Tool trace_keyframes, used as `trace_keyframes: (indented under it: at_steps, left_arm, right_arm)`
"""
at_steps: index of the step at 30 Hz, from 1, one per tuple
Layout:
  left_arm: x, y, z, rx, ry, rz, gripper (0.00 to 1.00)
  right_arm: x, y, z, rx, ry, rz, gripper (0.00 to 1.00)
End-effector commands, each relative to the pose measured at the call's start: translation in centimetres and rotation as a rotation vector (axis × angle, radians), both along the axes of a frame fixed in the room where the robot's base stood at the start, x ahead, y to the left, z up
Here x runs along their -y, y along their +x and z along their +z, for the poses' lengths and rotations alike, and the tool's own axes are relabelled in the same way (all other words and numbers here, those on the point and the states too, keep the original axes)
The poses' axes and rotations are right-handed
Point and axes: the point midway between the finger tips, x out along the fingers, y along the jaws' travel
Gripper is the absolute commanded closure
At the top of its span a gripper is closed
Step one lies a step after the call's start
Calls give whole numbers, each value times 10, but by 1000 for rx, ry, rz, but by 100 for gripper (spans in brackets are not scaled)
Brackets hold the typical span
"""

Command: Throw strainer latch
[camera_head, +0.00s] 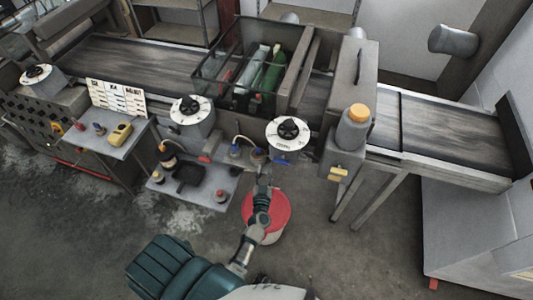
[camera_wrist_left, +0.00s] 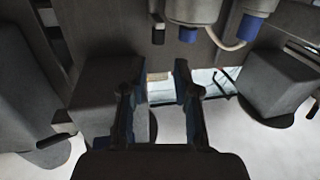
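My left gripper (camera_head: 264,168) reaches up over a red-lidded bucket, just below two strainer-like fittings. In the left wrist view the gripper (camera_wrist_left: 158,72) has its two dark fingers apart, with nothing clearly held between them. One fitting (camera_head: 235,151) and a second fitting (camera_head: 258,155) hang under the machine front beside a round dial. Blue-ended cylinders (camera_wrist_left: 258,28) with a pale hose show beyond the fingers in the wrist view. I cannot tell for certain which part is the strainer latch. My right gripper is out of view.
The red-lidded bucket (camera_head: 268,212) stands on the floor beneath my arm. A lower shelf (camera_head: 212,197) with a dark pan is to the left. The conveyor (camera_head: 450,132) runs behind. Floor is free at lower right.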

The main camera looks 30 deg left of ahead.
Motion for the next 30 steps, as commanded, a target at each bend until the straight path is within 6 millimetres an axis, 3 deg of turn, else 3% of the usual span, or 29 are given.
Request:
trace_keyframes:
  at_steps: [6,12,25,29,30]
  left_arm:
    - [-25,47,-1,2,-1,-2,69]
    - [-43,75,-3,1,-6,-1,69]
    - [-42,85,0,0,-1,0,69]
    - [-42,85,0,0,-1,-1,99]
    - [-42,85,0,0,-1,-1,100]
  right_arm:
    - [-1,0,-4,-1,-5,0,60]
    - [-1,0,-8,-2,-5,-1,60]
    - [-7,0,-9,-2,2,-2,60]
    - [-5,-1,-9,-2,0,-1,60]
    - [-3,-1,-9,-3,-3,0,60]
